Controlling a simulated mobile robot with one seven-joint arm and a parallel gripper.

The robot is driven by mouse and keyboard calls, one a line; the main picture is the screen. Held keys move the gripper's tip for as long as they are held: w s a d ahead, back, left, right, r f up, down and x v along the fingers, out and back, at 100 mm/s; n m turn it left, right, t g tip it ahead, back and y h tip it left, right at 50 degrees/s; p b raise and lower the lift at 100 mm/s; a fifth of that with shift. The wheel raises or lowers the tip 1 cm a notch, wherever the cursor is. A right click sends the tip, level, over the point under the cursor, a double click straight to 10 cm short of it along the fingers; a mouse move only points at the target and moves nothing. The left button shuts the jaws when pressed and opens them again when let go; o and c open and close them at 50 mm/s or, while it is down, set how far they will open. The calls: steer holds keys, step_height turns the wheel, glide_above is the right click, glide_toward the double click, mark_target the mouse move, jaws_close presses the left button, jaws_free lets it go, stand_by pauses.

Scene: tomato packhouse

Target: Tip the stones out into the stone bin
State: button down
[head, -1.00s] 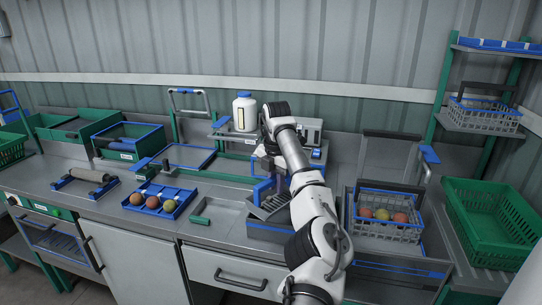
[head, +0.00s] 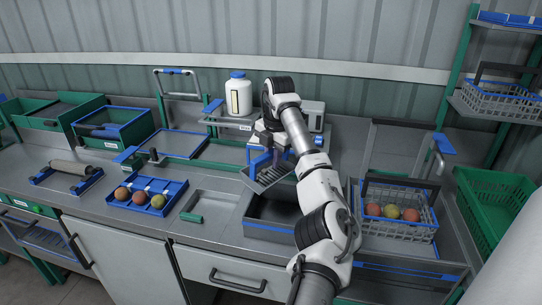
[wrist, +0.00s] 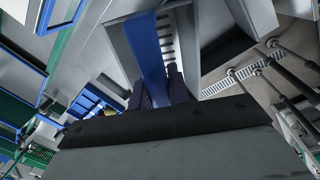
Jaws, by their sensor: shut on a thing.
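My gripper (head: 270,143) is shut on the blue handle (head: 260,160) of a grey slotted scoop (head: 272,176). The handle shows as a blue bar (wrist: 150,48) between my dark fingers in the wrist view. The scoop is tilted and hangs over the back part of a deep dark grey bin (head: 268,231) with a blue strip on its front. I take this for the stone bin; no label on it is readable. I cannot make out stones in the scoop or bin. My arm hides the bin's right side.
A blue tray of round fruit (head: 165,210) and a recessed grey tray (head: 222,203) lie left of the bin. A wire basket of fruit (head: 398,226) stands close on the right. A white bottle (head: 238,99) stands on the shelf behind.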

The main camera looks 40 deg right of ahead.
steer(key=s+t, duration=0.1)
steer(key=t, duration=0.2)
steer(key=s+t+y, duration=0.1)
steer(key=t, duration=0.1)
steer(key=shift+s+d+f, duration=0.25)
steer(key=shift+s+f, duration=0.1)
steer(key=shift+s+d+f+t, duration=0.1)
steer(key=shift+s+f+t, duration=0.15)
steer(key=shift+t, duration=0.3)
steer(key=shift+s+f+t, duration=0.1)
steer(key=shift+s+t, duration=0.1)
steer(key=shift+t, duration=0.35)
steer(key=shift+s+f+t+b, duration=0.2)
steer(key=shift+t+b, duration=0.2)
steer(key=shift+b, duration=0.3)
steer(key=s+d+f+t+y+b, duration=0.1)
steer(key=s+f+t+y+b, duration=0.1)
steer(key=s+t+b, duration=0.3)
steer(key=f+t+b, duration=0.1)
steer(key=t+b, duration=0.3)
steer(key=b, duration=0.5)
steer(key=shift+t+b, duration=0.3)
steer(key=shift+s, duration=0.1)
